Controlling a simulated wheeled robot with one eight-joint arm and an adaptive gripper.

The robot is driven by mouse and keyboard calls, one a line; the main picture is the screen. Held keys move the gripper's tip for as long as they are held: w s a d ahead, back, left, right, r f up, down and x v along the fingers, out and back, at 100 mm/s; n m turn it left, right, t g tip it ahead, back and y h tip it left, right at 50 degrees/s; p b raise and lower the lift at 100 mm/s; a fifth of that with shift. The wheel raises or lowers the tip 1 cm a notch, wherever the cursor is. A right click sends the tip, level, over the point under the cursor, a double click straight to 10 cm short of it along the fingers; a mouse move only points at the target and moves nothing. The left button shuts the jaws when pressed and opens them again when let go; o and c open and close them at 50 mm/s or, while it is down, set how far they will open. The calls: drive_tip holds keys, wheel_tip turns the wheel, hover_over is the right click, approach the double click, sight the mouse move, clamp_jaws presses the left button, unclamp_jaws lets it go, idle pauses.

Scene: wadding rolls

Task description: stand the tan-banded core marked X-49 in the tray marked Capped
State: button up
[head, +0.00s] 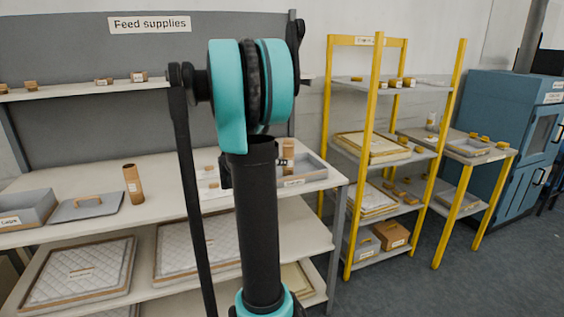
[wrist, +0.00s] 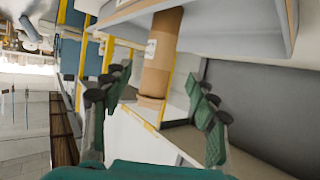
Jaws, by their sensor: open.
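A brown core (head: 288,152) stands upright in a grey tray (head: 318,172) at the bench's right end; the tray's front label is too small to read surely. In the wrist view, which is turned over, a core (wrist: 165,55) with a white label stands in a tray (wrist: 235,35). Its marking is unreadable. My gripper (wrist: 158,98) is open, its green fingers apart on either side of the core's free end, with no clear contact. In the head view my arm hides most of the gripper. Another brown core (head: 132,185) stands upright on the bench, its label unreadable.
Small blocks sit on the shelf above (head: 60,92). A yellow rack (head: 373,150) stands right of the bench.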

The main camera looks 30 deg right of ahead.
drive_tip(key=shift+v, duration=1.05)
drive_tip(key=s+a+f+n+y, duration=0.4)
drive_tip(key=s+a+f, duration=0.2)
drive_tip(key=a, duration=0.5)
drive_tip(key=s+a+f+n+y, duration=0.4)
drive_tip(key=s+a+f, duration=0.3)
drive_tip(key=s+a, duration=0.2)
drive_tip(key=s+a+f+n+y, duration=0.4)
drive_tip(key=s+a+f, duration=0.3)
drive_tip(key=a, duration=0.6)
drive_tip(key=shift+s+a+n+g+y, duration=0.2)
drive_tip(key=shift+n+g+y, duration=0.15)
drive_tip(key=shift+n, duration=0.45)
